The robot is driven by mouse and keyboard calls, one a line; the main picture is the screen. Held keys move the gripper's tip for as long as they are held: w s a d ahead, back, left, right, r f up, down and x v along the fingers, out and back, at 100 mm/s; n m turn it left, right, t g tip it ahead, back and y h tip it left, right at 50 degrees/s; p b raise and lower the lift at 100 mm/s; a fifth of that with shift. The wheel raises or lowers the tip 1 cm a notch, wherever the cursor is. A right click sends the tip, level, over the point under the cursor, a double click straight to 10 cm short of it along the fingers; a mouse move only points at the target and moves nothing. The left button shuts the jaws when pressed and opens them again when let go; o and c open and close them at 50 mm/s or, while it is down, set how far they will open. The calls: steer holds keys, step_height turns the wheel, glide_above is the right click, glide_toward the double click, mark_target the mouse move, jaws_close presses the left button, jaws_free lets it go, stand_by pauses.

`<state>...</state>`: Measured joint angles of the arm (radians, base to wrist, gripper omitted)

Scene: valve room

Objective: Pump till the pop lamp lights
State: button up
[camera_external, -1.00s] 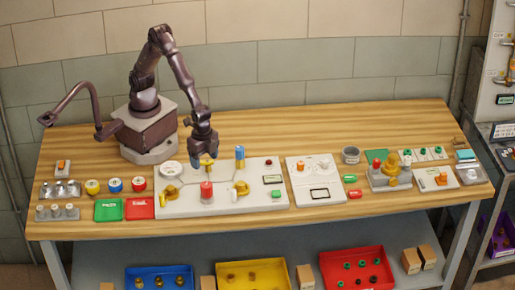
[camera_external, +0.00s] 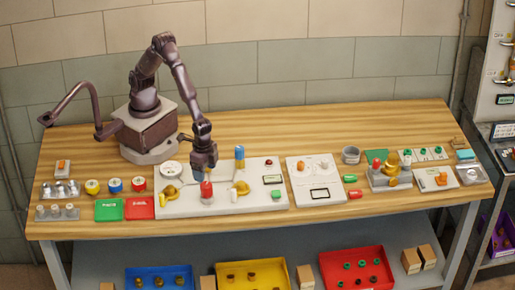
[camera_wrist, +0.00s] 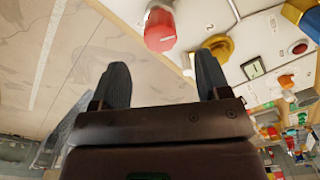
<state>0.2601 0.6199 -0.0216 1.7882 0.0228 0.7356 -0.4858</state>
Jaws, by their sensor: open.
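My gripper (camera_external: 203,168) is over the white panel (camera_external: 256,202), just above and behind the red knob (camera_external: 206,188). In the wrist view its two dark fingers stand apart with nothing between them (camera_wrist: 162,64). The red knob (camera_wrist: 160,30) shows beyond the fingertips, apart from them. A yellow handle (camera_wrist: 218,46) is near the right finger. A small red dome (camera_wrist: 299,48) and a small display (camera_wrist: 253,69) sit on the panel further right. I cannot tell which part is the pop lamp or whether any lamp is lit.
Yellow handles (camera_external: 170,192) flank the red knob. Green (camera_external: 109,210) and red (camera_external: 139,208) trays lie left. Another white panel (camera_external: 316,181) is right. The wood behind the panels is mostly clear.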

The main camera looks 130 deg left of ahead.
mark_target(206, 184)
step_height(206, 184, down, 8)
steer(key=shift+r, duration=0.1)
steer(key=shift+c, duration=0.5)
steer(key=c, duration=0.8)
steer(key=m, duration=0.5)
steer(key=shift+c, duration=0.2)
steer(key=o, duration=0.9)
steer(key=shift+o, duration=0.2)
